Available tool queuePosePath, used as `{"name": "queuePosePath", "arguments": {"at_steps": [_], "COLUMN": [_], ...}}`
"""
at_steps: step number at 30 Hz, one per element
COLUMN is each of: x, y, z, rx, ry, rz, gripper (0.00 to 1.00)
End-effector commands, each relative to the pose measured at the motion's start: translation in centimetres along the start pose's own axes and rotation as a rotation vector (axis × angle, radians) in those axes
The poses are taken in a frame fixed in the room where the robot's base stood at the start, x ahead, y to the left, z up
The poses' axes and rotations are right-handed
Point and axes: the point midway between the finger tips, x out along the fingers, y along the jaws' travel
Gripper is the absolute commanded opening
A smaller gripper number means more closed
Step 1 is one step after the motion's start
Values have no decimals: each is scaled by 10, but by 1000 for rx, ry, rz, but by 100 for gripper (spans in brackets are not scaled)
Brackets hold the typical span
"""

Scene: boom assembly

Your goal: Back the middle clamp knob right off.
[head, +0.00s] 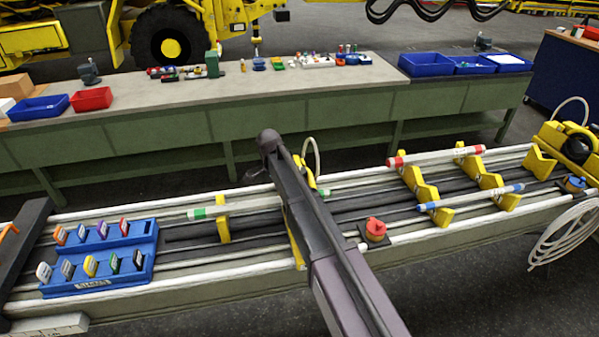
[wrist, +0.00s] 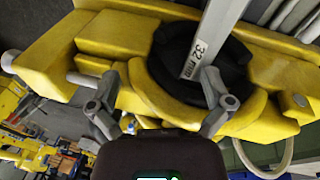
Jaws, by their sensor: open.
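In the wrist view my gripper (wrist: 160,88) is open, its two grey fingers spread in front of a yellow clamp (wrist: 115,35). A black round part (wrist: 225,70) sits in the clamp, with a pale bar marked "32 mm" (wrist: 198,62) at it. A pale stub (wrist: 82,79) shows beside the left finger; I cannot tell whether it is the knob. No knob is clearly visible between the fingers. In the head view my arm hides the gripper and most of the middle yellow clamp (head: 298,252). A green-banded tube (head: 240,207) runs behind the arm.
A blue tray of coloured tags (head: 92,284) lies at left on the rails. Right of my arm are a red knob on a dark base (head: 376,229), yellow supports (head: 418,185), a red-ended tube (head: 435,157) and a blue-ended tube (head: 470,197). A workbench (head: 300,93) stands behind.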

Motion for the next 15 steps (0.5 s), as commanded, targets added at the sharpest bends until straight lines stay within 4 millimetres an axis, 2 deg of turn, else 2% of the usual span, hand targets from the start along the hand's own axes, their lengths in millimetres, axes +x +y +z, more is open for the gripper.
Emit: {"name": "queuePosePath", "arguments": {"at_steps": [8,15], "x": [-8,-34], "y": [5,9], "z": [6,12], "rx": [-1,-11], "ry": [340,645], "rz": [-60,-141], "gripper": [100,100]}}
